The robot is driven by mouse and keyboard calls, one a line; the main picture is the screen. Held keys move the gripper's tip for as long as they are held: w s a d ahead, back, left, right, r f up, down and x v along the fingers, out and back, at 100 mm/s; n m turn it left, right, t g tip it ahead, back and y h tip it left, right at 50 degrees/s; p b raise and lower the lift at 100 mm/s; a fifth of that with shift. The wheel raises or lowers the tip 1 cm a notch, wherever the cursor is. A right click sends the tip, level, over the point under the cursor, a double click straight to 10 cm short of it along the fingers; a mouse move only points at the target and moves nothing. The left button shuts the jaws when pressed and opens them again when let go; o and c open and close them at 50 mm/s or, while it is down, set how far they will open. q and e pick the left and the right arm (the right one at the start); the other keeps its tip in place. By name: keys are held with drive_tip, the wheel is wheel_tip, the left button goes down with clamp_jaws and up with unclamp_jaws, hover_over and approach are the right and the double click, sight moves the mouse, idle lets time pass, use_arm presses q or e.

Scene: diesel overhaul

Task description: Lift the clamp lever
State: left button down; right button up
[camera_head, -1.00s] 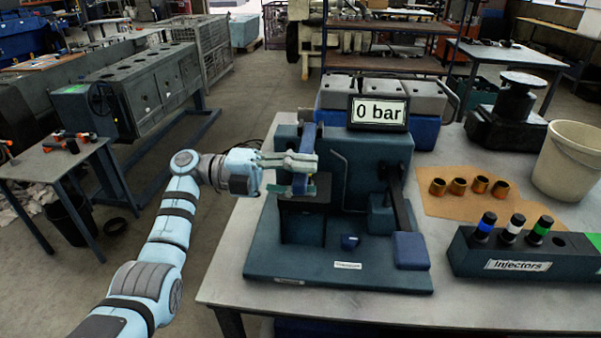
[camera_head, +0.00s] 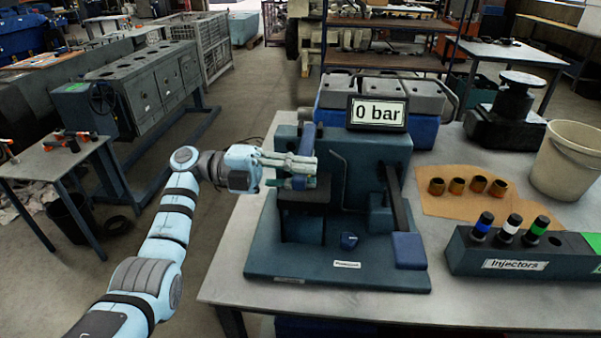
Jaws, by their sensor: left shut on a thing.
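The test stand (camera_head: 345,277) is a dark blue-green fixture on the bench, with an upright block at the back. The fingers hide part of the lever. A green-banded part (camera_head: 299,183) shows just under the fingers, above a dark holder (camera_head: 303,227). My right gripper is not in view.
A display (camera_head: 378,113) reading "0 bar" stands on top. To the right are a rack (camera_head: 515,265) labelled "Injectors" with several coloured-top pieces, brass rings (camera_head: 457,186) on a brown sheet, and a beige bucket (camera_head: 567,160).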

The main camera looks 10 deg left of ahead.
use_arm(q)
drive_tip(key=r+n+p, duration=0.1)
drive_tip(key=r+p, duration=0.2)
drive_tip(key=r+n+p, duration=0.1)
drive_tip(key=r, duration=0.1)
drive_tip(key=shift+w+r+n, duration=0.15)
drive_tip(key=shift+w+n, duration=0.15)
drive_tip(key=shift+w, duration=0.1)
drive_tip(key=r+n, duration=0.1)
drive_tip(key=w+r+n+p, duration=0.1)
drive_tip(key=shift+w+r, duration=0.2)
drive_tip(key=shift+r, duration=0.2)
drive_tip(key=shift+w+r+n+b, duration=0.25)
drive_tip(key=shift+w+r+n, duration=0.15)
drive_tip(key=shift+r+n, duration=0.15)
drive_tip(key=shift+w+r+n+b, duration=0.25)
drive_tip(key=shift+w+r+n, duration=0.15)
drive_tip(key=shift+r, duration=0.25)
drive_tip(key=c, duration=1.4)
unclamp_jaws()
wheel_tip(320, 180, up, 10)
drive_tip(key=shift+s+r, duration=0.1)
